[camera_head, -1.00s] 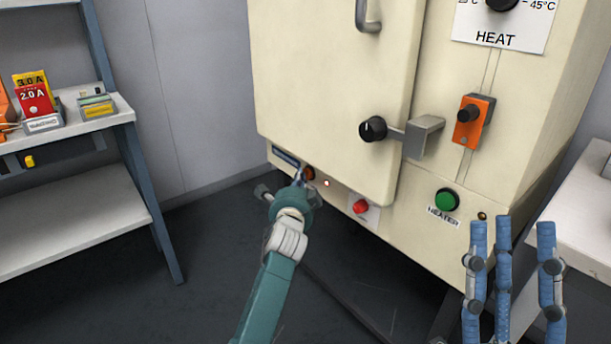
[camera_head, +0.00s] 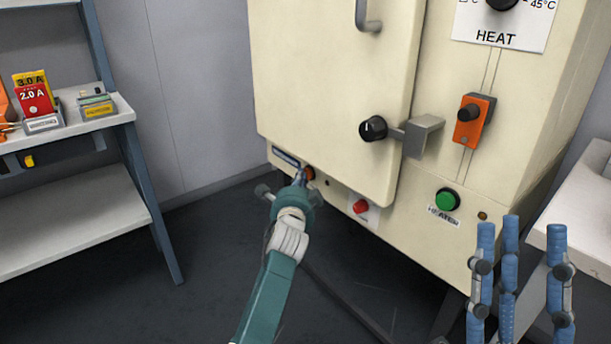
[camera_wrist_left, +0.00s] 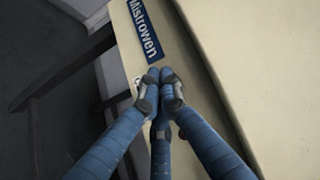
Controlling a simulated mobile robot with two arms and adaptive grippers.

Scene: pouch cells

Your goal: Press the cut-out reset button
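The cream oven (camera_head: 330,80) has a low front panel with controls. A small orange-red button (camera_head: 310,172), perhaps the cut-out reset, is partly hidden by my left gripper (camera_head: 301,176). The left fingertips are at or against it; contact cannot be made out. In the left wrist view the left gripper's blue fingers (camera_wrist_left: 160,76) are together with nothing visible between them, just below the "Mistrowen" plate (camera_wrist_left: 146,30); the button is hidden there. A small dark lamp (camera_head: 326,183) is right of the fingertips. My right gripper (camera_head: 521,226) is open and empty at lower right.
A red button (camera_head: 361,207) on a pale plate and a green HEATER button (camera_head: 446,201) are further right. The door latch (camera_head: 421,136) and an orange switch box (camera_head: 474,120) stick out above. A shelf (camera_head: 75,205) stands left; a pale bench (camera_head: 590,205) stands right.

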